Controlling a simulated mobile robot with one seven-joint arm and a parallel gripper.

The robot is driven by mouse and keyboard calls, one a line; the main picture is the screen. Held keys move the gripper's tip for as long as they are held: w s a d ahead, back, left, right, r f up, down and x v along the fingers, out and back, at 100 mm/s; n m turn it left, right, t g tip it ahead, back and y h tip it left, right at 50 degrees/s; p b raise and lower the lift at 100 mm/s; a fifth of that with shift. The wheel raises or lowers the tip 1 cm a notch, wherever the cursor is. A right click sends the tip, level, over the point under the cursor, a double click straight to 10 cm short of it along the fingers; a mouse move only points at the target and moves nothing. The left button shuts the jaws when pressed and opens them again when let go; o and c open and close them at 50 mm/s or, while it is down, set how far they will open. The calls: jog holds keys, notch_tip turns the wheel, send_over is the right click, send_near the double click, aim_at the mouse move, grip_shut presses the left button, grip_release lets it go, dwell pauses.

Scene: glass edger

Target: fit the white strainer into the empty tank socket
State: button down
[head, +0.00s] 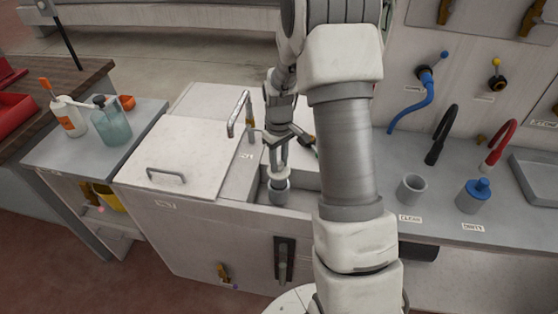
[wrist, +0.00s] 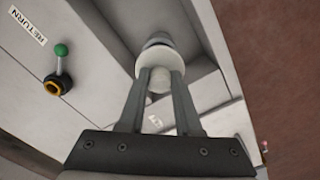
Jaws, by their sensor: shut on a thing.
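The white strainer (wrist: 171,63) is between the two fingers of my gripper (wrist: 160,84), which is shut on its pale knob in the wrist view. In the head view my gripper (head: 279,172) reaches down into the open tank (head: 237,183), with the strainer (head: 280,186) upright below the fingertips. A grey round body shows beyond the white flange in the wrist view. I cannot tell whether this is the strainer's lower part or the socket. The socket itself is not clearly visible, and my arm hides the tank's right part.
A hinged white lid (head: 180,155) covers the tank's left. On the right counter stand a grey cup (head: 411,188) by the CLEAN label and a blue-topped canister (head: 474,196) by DIRTY. Bottles (head: 110,125) stand on the left bench.

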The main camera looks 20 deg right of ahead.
aim_at(279, 174)
jog(key=shift+f+b, duration=1.95)
jog(key=shift+f, duration=0.85)
jog(key=c, duration=0.5)
grip_release()
jog(key=shift+r, duration=0.15)
notch_tip(279, 174, up, 17)
jog(key=shift+r+p, duration=0.1)
jog(key=shift+p, duration=0.85)
